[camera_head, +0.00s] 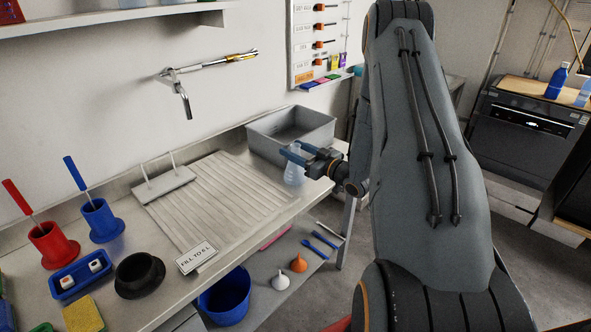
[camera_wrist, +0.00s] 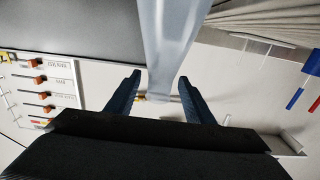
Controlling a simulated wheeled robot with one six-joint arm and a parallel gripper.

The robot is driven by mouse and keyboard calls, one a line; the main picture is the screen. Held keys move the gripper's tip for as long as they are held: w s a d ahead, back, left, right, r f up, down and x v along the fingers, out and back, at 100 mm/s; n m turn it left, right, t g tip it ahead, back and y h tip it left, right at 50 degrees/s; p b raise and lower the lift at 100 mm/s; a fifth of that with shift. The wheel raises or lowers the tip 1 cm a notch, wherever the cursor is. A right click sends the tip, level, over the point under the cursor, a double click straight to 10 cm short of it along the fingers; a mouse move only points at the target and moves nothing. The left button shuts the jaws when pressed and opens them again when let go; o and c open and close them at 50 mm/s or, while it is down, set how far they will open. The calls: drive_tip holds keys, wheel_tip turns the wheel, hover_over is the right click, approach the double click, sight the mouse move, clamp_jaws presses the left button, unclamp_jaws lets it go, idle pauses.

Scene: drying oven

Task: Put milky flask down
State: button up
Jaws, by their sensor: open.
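The milky flask (camera_head: 293,174) is pale and translucent. In the head view it appears to stand upright on the counter, just in front of the grey basin and near the counter's right end. My gripper (camera_head: 292,152) is at the flask's neck, with its blue fingers on either side. In the wrist view the flask (camera_wrist: 170,45) reaches down between the two fingers of my gripper (camera_wrist: 158,88). The fingers are open, with a gap visible on each side of the neck. The flask's base is hard to make out in the wrist view.
The grey basin (camera_head: 262,140) is right behind the flask. A ribbed draining board (camera_head: 215,195) lies to the left, with a "FILL TO 6 L" sign (camera_head: 197,257) at its front. Red (camera_head: 54,245) and blue (camera_head: 101,220) holders stand farther left. A lower shelf holds funnels.

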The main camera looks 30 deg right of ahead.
clamp_jaws()
